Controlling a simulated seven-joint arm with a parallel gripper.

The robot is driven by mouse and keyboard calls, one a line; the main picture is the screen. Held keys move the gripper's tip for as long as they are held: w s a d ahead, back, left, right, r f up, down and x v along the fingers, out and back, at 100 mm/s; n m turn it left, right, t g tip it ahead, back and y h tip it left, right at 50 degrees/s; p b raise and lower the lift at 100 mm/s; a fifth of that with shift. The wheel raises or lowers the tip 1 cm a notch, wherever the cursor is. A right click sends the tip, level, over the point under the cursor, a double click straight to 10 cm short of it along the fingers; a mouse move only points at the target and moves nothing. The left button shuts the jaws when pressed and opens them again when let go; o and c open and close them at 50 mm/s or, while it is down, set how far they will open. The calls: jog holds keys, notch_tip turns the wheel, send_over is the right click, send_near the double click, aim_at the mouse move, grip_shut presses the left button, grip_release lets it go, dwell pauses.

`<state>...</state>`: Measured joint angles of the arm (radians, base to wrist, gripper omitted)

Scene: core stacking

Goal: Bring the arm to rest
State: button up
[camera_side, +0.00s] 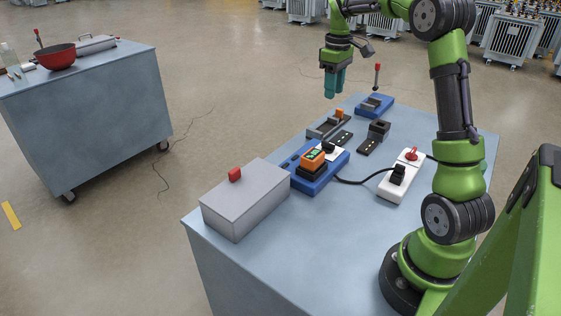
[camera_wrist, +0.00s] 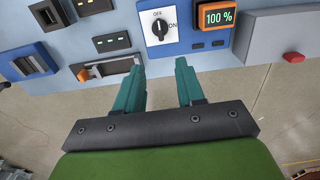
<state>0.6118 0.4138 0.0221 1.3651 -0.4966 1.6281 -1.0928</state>
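My gripper (camera_side: 334,84) hangs from my arm, pointing down, in the upper middle of the side view. It is in the air near the table's far left edge, clear of the things on the table. In the wrist view its two teal fingers (camera_wrist: 160,78) stand apart with a bare gap between them. Nothing is held. The fingers touch nothing that I can see.
On the table (camera_side: 270,250) are a grey box (camera_side: 245,200) with a red knob, a blue unit (camera_side: 318,178) with an orange display reading 100 % (camera_wrist: 217,17), a white strip (camera_side: 398,187) and a blue lever base (camera_side: 374,106). A cart (camera_side: 90,115) stands left.

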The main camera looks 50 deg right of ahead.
jog(key=s+a+m+t, duration=0.1)
jog(key=s+a, duration=0.3)
jog(key=a, duration=0.5)
jog(key=s+a+r+m+t+y, duration=0.1)
jog(key=s+a+t, duration=0.3)
jog(key=a, duration=0.6)
jog(key=s+a+r+m+t+y, duration=0.1)
jog(key=s+a+m+t, duration=0.1)
jog(key=s+a, duration=0.4)
jog(key=a, duration=0.4)
jog(key=shift+s+r, duration=0.15)
jog(key=shift+s, duration=0.1)
